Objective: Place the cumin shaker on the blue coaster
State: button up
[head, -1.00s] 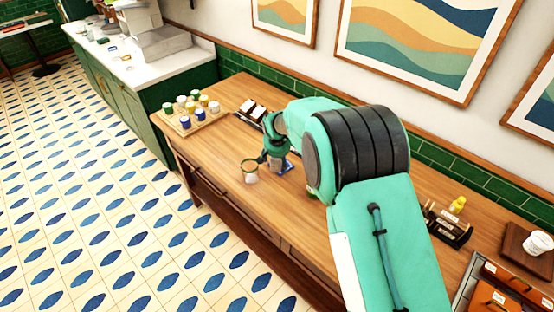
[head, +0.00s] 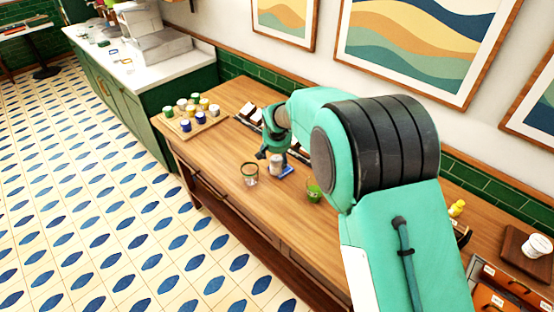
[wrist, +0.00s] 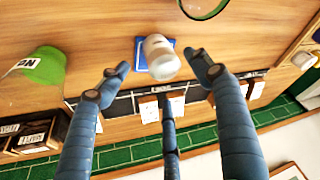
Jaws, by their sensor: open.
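A pale shaker with a whitish top (head: 275,164) stands upright at the blue coaster (head: 287,171) on the wooden counter. In the wrist view the shaker (wrist: 161,58) overlaps the coaster (wrist: 140,56), whose blue edge shows on the left; it appears to rest on it, off centre. No label on the shaker can be read, so I cannot confirm it is the cumin. My gripper (wrist: 157,66) is open, its dark blue fingers spread apart, with no finger visibly touching the shaker. In the head view the arm partly hides the gripper, just behind the shaker.
A clear green-rimmed glass (head: 249,174) stands close to the shaker on the left. A green container (head: 314,189) stands to the right. A wooden tray (head: 211,127) with several jars is at the far left. A dark rack (wrist: 125,104) lies behind, near the wall.

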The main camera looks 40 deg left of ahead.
jog(key=shift+v, duration=2.75)
